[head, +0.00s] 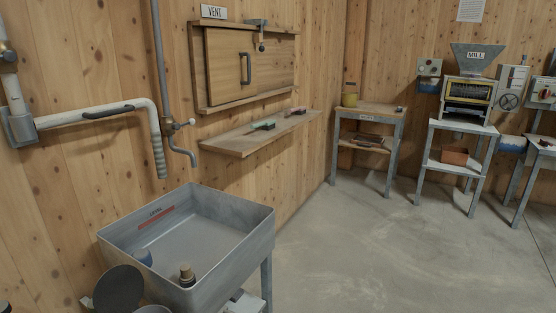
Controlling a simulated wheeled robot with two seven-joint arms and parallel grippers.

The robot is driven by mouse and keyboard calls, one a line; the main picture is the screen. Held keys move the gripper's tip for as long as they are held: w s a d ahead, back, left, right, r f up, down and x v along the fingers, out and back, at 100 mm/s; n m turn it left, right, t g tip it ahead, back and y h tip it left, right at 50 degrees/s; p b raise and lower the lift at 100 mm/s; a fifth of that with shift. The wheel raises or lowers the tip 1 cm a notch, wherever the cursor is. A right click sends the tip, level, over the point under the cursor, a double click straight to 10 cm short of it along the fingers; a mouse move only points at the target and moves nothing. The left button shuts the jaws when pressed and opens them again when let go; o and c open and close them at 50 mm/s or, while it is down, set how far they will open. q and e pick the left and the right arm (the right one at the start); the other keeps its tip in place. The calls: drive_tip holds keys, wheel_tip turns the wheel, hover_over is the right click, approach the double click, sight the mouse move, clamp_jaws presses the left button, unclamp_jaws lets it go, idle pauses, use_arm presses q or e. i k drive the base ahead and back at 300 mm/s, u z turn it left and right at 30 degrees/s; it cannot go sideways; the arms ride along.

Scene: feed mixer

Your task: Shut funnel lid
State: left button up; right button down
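A dark round disc (118,289), which looks like a lid, stands tilted up at the bottom left, in front of the grey sink. Just right of it, the grey rim of a round vessel (153,310) shows at the bottom edge; it may be the funnel, but most of it is cut off. I cannot tell how the disc joins it. A grey hopper marked MILL (473,58) stands far off at the right. Neither of my grippers is in view.
A wooden shelf (240,142) juts from the wall. The floor (380,250) at right is clear.

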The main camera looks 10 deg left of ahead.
sight(120, 290)
drive_tip(key=u, duration=1.3)
